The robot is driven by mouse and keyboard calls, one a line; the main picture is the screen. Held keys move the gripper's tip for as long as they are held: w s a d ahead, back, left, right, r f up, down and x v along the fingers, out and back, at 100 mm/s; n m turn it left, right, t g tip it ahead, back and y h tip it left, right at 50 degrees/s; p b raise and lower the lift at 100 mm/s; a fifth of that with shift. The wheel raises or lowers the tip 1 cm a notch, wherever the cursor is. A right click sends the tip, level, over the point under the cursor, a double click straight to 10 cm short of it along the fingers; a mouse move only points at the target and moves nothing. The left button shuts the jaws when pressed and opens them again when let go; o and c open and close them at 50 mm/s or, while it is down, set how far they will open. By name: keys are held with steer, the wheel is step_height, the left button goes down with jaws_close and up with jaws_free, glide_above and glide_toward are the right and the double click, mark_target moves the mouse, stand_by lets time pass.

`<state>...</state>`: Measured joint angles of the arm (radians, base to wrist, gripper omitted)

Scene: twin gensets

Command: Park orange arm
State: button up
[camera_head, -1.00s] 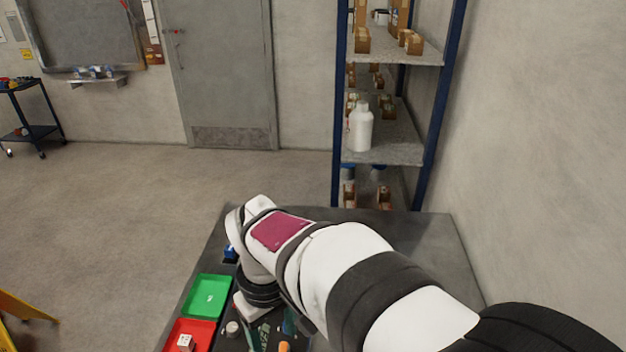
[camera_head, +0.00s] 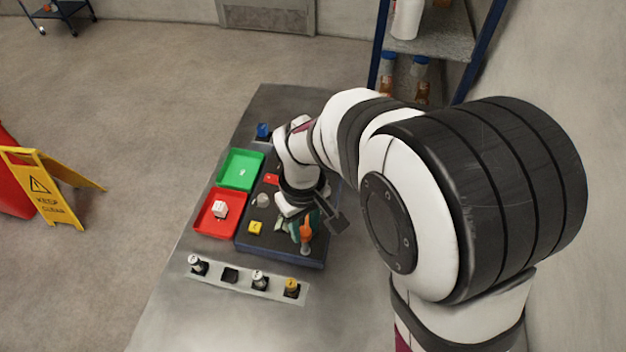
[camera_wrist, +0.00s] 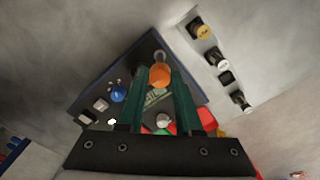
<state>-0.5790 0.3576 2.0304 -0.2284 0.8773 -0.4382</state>
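The orange-topped arm (camera_head: 305,233) stands on the dark control panel (camera_head: 284,250), near its front right corner. In the wrist view its round orange end (camera_wrist: 160,75) shows between the fingertips of my gripper (camera_wrist: 160,82). The green fingers stand apart on either side of it, and I see no clear grip. In the head view my gripper (camera_head: 295,226) points down over the panel, close beside the orange arm. The lower part of the orange arm is largely hidden.
The panel also carries a yellow part (camera_head: 255,228) and a grey round knob (camera_head: 263,200). A green tray (camera_head: 240,170) and a red tray (camera_head: 214,225) holding a white cube (camera_head: 220,209) lie left. A strip (camera_head: 214,279) with several black mounts lies in front. A shelf (camera_head: 440,45) stands behind.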

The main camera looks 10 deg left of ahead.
jaws_close()
steer(key=shift+m, duration=0.3)
steer(key=m, duration=0.3)
steer(key=shift+m, duration=0.4)
steer(key=m, duration=0.4)
steer(key=shift+m, duration=0.3)
steer(key=m, duration=0.4)
steer(key=shift+m, duration=2.4)
